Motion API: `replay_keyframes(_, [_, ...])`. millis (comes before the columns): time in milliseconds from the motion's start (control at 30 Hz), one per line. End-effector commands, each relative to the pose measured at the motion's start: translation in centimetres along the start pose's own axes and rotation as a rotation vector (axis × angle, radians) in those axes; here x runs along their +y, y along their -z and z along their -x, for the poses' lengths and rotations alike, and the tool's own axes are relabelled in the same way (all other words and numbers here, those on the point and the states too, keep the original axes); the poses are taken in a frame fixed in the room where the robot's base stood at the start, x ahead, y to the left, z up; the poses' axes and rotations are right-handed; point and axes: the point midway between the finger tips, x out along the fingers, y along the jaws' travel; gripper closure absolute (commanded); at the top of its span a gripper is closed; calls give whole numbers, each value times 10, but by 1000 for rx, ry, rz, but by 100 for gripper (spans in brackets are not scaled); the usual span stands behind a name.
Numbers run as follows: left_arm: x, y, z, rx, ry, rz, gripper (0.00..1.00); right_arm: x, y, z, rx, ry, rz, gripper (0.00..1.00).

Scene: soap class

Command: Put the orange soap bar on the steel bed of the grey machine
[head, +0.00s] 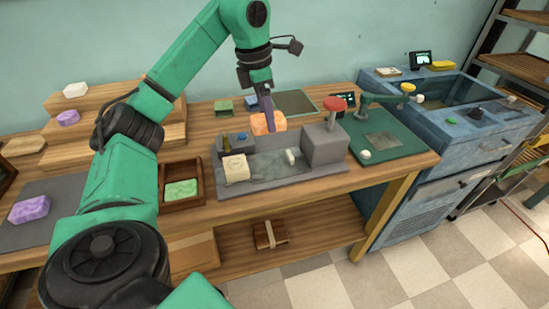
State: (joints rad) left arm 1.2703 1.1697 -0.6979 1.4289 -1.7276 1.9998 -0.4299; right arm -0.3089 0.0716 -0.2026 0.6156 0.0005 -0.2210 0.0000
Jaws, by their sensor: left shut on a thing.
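The orange soap bar (262,125) is held in my left gripper (268,114), which points down and is shut on it. The bar appears over the back part of the grey machine (324,147); I cannot tell its exact height. The machine's steel bed (268,164) lies flat between a small control block on the left and a grey block with a red knob on the right. A cream block (236,168) sits at the bed's left end, and a small white handle (292,156) is near its right. My right gripper is not in view.
A wooden tray with a green soap bar (181,190) stands left of the machine. A green press (385,140) with a lever stands to the right. Wooden steps (100,98) with soaps are at the back left. A purple bar (29,209) lies on a grey mat.

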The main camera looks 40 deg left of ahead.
Motion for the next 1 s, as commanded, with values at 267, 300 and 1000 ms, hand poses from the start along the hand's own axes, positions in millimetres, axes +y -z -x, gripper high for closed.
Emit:
replay_keyframes(267, [0,13,-78,3,0,0,92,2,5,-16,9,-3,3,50])
replay_keyframes(300, [0,13,-83,2,0,0,92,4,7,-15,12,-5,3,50])
replay_keyframes(1000, [0,20,-130,-1,-1,-1,2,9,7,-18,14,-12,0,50])
